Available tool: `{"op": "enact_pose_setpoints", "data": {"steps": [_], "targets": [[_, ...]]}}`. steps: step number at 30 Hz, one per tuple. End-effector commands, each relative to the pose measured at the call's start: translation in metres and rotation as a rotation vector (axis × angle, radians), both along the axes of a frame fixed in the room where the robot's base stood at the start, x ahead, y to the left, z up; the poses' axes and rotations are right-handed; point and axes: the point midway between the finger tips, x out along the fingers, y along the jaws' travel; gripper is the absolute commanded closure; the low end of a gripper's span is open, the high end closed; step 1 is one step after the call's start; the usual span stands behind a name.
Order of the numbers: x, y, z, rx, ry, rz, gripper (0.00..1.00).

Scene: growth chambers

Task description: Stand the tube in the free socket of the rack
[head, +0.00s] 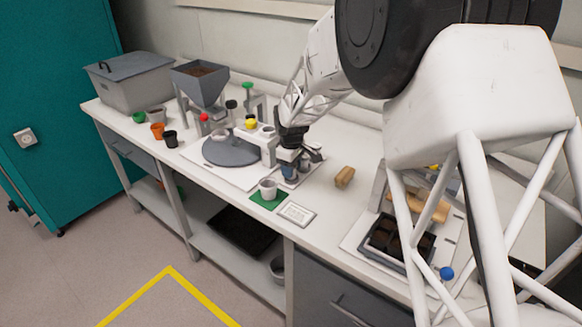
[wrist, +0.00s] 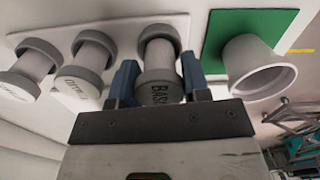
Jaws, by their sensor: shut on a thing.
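My gripper (wrist: 159,80) has its two blue fingers on either side of a pale tube (wrist: 158,56) with a grey cap lettered "BAS…", and is shut on it. The tube is in line with two similar capped tubes (wrist: 92,55) (wrist: 33,62) on the white rack (wrist: 121,22). A grey collar shows around its far end, at the rack; I cannot tell whether it is fully seated. In the head view my gripper (head: 290,150) is low over the rack (head: 290,183), and hides much of it. No empty socket is clearly visible.
A white cup (head: 268,187) stands on a green mat (head: 262,200) close beside the rack. A white-framed card (head: 297,214) and a tan block (head: 345,176) are nearby. A grey turntable (head: 228,152) is to the left, and a dark seedling tray (head: 384,240) to the right.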

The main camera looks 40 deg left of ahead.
Motion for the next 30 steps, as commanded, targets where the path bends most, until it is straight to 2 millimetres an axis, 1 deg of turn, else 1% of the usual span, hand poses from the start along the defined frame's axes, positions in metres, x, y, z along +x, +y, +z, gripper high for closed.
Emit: {"op": "enact_pose_setpoints", "data": {"steps": [15, 28, 29, 30], "targets": [[0.0, 0.0, -0.0072, 0.0, 0.0, 0.0, 0.8], [0.0, 0.0, -0.0085, 0.0, 0.0, 0.0, 0.8], [0.0, 0.0, -0.0085, 0.0, 0.0, 0.0, 0.54], [0.0, 0.0, -0.0085, 0.0, 0.0, 0.0, 0.48]]}}
